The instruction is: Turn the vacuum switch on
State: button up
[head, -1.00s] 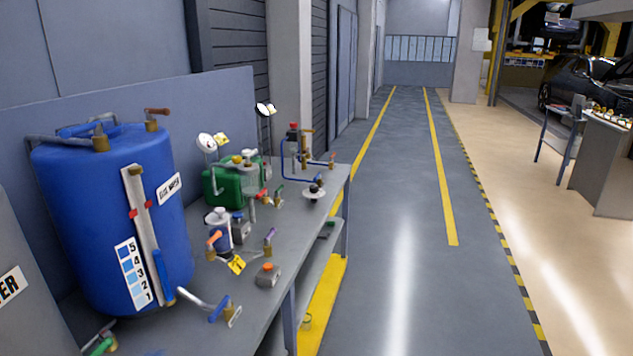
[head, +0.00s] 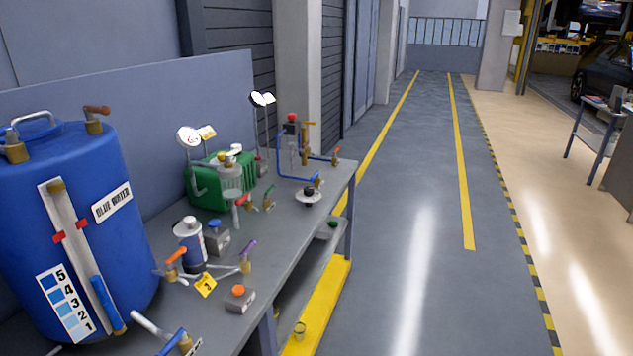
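No label that reads as a vacuum switch can be made out. A small grey box with an orange-red button (head: 238,297) sits near the front edge of the workbench. Whether either button is on or off cannot be told. My gripper is not in view.
The grey workbench (head: 325,200) runs along the left wall. Several pipes and coloured valve handles (head: 175,256) crowd the top. The grey floor lane (head: 410,200) to the right is clear.

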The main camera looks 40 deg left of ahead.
aim_at(307, 191)
jog(key=u, duration=0.2)
jog(key=i, duration=1.4)
jog(key=u, duration=0.65)
jog(key=i, duration=0.6)
jog(key=u, duration=1)
jog(key=i, duration=0.8)
jog(key=u, duration=0.4)
